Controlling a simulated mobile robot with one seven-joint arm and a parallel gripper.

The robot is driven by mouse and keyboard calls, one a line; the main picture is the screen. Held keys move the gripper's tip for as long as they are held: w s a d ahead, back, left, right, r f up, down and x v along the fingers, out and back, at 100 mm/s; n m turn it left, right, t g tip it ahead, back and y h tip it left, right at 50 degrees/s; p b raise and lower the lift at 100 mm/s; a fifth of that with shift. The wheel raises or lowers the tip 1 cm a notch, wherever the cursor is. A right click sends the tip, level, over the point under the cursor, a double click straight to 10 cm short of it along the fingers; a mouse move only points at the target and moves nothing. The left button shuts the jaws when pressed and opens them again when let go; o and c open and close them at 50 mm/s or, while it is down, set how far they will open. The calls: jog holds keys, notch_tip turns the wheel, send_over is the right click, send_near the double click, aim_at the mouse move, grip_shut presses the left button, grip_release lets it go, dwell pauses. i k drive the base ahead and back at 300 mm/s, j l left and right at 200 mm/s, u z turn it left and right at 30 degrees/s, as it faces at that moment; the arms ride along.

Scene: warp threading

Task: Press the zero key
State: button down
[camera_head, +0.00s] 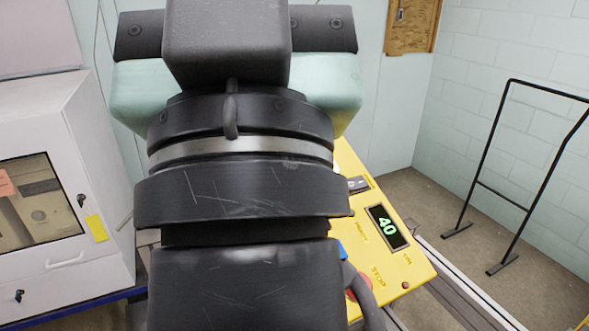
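A yellow panel (408,268) lies at the lower middle right, and my black arm covers its left part. Its small dark display (387,226) shows green digits that look like 40, tilted in the picture. I cannot make out a zero key; any key on the left part of the panel is hidden behind my arm. A dark fitting (358,184) sits near the panel's far end. I cannot make out my gripper's fingers or whether they touch anything.
A white cabinet (80,180) with a window stands at the left. A red part (352,292) shows beside my arm on the panel. A black tubular frame (497,187) stands on the floor at the right. Floor between panel and frame is clear.

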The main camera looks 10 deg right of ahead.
aim_at(344, 254)
jog(key=i+j, duration=0.2)
jog(key=j, duration=0.15)
jog(key=i+j, duration=0.2)
jog(key=j, duration=0.2)
jog(key=i+j, duration=0.15)
jog(key=j, duration=0.2)
jog(key=i+j, duration=0.2)
jog(key=j, duration=0.15)
jog(key=z, duration=2.25)
